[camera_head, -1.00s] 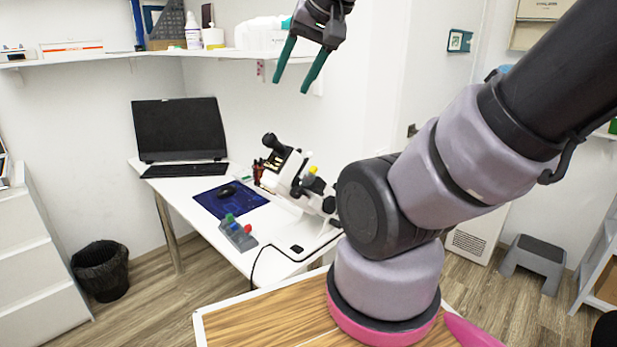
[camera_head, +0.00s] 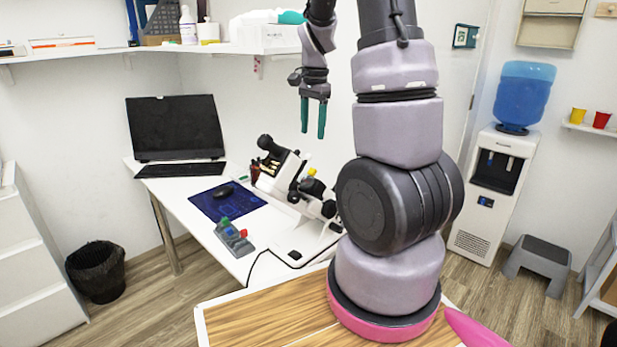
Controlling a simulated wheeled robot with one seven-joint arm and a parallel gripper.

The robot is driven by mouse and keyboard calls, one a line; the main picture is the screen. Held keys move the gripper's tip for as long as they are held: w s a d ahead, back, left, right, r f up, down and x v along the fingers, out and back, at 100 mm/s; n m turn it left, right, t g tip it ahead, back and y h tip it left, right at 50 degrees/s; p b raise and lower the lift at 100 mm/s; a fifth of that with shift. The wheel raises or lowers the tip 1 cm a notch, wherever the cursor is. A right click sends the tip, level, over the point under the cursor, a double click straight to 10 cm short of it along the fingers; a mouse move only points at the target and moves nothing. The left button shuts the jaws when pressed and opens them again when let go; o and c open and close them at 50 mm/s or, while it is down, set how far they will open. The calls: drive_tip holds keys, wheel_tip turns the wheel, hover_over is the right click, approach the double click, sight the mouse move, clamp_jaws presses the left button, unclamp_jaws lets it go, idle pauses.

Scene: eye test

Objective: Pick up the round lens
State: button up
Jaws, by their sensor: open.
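I cannot make out a round lens in this view. My gripper (camera_head: 312,132) hangs in the air above the far right part of the white desk, its two green fingers pointing down. The fingers are apart with nothing between them. A white and black eye instrument (camera_head: 292,180) stands on the desk below my gripper. A small grey holder (camera_head: 232,237) with green, blue and red parts sits near the desk's front left edge. My arm hides the right end of the desk.
A blue mat (camera_head: 227,200) with a black mouse, a keyboard (camera_head: 180,169) and a dark monitor (camera_head: 176,128) occupy the desk's left side. A wall shelf (camera_head: 150,52) with bottles and boxes runs behind. A water dispenser (camera_head: 497,185) stands at right.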

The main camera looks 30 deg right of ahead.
hover_over(314, 169)
wheel_tip(314, 169, down, 7)
drive_tip(key=shift+r, duration=0.2)
drive_tip(key=shift+w+f, duration=0.15)
drive_tip(key=shift+f, duration=1.25)
drive_tip(key=shift+w+f, duration=0.1)
drive_tip(key=shift+f, duration=1.25)
clamp_jaws()
